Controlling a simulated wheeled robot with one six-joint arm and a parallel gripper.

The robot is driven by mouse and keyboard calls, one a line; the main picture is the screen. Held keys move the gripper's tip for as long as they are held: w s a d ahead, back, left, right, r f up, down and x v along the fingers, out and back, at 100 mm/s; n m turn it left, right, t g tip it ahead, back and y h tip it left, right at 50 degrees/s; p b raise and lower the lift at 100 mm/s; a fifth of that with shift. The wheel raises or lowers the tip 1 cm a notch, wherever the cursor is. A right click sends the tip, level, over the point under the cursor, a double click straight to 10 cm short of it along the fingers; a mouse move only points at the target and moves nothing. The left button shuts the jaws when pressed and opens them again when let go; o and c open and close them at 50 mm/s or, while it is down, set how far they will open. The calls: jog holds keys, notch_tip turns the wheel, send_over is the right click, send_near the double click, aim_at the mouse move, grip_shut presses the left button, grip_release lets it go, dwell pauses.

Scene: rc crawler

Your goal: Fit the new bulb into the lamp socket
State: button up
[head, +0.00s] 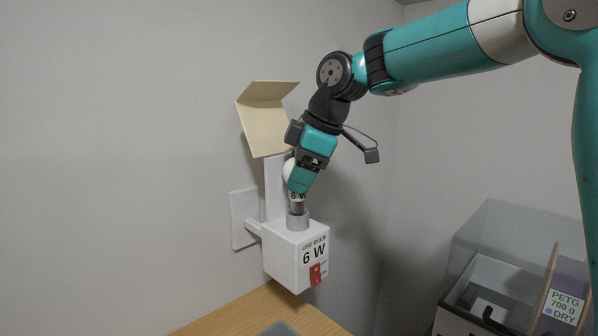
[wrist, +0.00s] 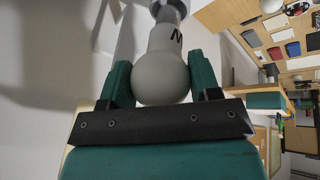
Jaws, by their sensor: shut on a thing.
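The bulb (wrist: 164,76) is white with a round globe and dark lettering on its neck. My gripper (wrist: 162,80) is shut on the globe, one green finger on each side. In the head view my gripper (head: 298,180) hides most of the bulb (head: 288,170), and its neck points down. The lamp socket (head: 297,221) is a grey ring on top of a white box (head: 290,250) marked "USE BULB 6 W". The bulb's base is at the socket's mouth in both views. I cannot tell how deep it sits.
A cream shade (head: 262,115) stands tilted behind my gripper. A white wall plate (head: 243,218) is left of the box. A wooden surface (head: 250,316) lies below. A clear-lidded bin (head: 480,285) and a spool box marked "PETG 700 g DRY" (head: 563,300) are at lower right.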

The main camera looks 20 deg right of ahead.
jog(key=shift+f+b, duration=1)
jog(key=shift+f, duration=0.2)
jog(key=o, duration=1)
jog(key=shift+r, duration=0.1)
jog(key=shift+r, duration=0.1)
jog(key=shift+d+r, duration=0.15)
jog(key=shift+r, duration=0.15)
jog(key=p+v, duration=0.5)
jog(key=v, duration=1.1)
jog(key=shift+s+r, duration=0.2)
jog(key=shift+s, duration=0.15)
